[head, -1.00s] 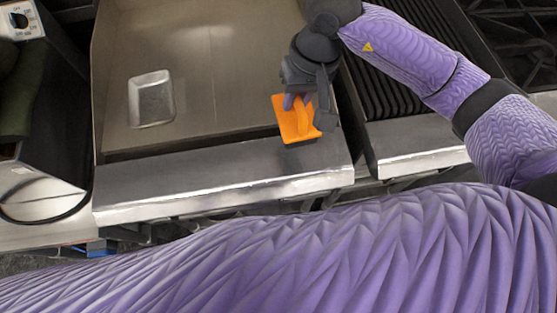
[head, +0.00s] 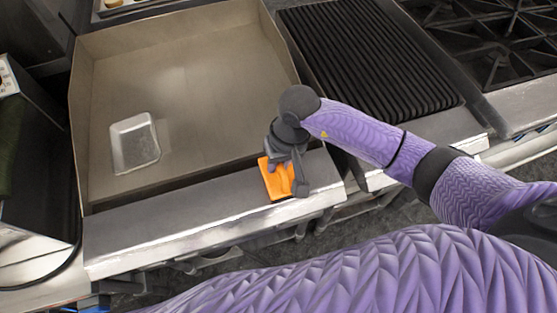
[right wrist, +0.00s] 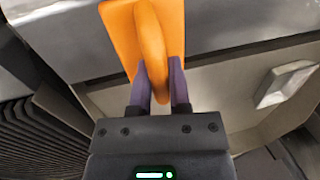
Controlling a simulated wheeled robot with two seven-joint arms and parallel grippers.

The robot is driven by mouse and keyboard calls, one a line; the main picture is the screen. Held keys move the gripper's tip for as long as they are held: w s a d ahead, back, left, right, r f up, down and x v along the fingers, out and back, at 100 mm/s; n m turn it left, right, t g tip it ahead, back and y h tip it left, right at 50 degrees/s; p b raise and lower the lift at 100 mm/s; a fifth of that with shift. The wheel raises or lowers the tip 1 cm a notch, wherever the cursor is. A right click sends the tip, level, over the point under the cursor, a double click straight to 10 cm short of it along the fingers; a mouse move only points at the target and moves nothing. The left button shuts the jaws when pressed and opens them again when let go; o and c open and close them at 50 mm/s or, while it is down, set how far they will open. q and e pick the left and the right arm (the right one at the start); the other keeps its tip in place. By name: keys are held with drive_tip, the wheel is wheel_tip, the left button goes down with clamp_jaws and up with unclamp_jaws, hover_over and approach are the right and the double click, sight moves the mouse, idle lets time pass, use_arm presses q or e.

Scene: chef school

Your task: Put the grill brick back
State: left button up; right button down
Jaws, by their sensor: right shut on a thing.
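The orange grill brick (head: 279,181), a flat plate with a raised handle, is over the steel front ledge of the flat griddle (head: 205,75) in the head view. My right gripper (head: 289,165) is shut on its handle. In the right wrist view the two fingers (right wrist: 158,85) grip the handle of the grill brick (right wrist: 122,32) from both sides. I cannot tell whether the plate touches the ledge. The left gripper is not in view; a large purple arm link of mine fills the lower part of the head view.
A small metal tray (head: 134,143) lies on the griddle at left; it also shows in the right wrist view (right wrist: 284,84). A ribbed black grill (head: 367,60) stands to the right, with burners (head: 490,45) beyond. The steel front ledge (head: 190,224) is clear left of the brick.

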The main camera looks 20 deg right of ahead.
sight(289, 169)
drive_tip(key=c, duration=0.6)
unclamp_jaws()
drive_tip(key=shift+r+p, duration=0.3)
drive_tip(key=shift+p, duration=0.1)
drive_tip(key=r, duration=0.3)
drive_tip(key=d+r, duration=0.1)
drive_tip(key=r, duration=0.3)
drive_tip(key=d+r, duration=0.1)
drive_tip(key=r, duration=0.3)
drive_tip(key=shift+d+r, duration=0.2)
drive_tip(key=shift+r, duration=0.05)
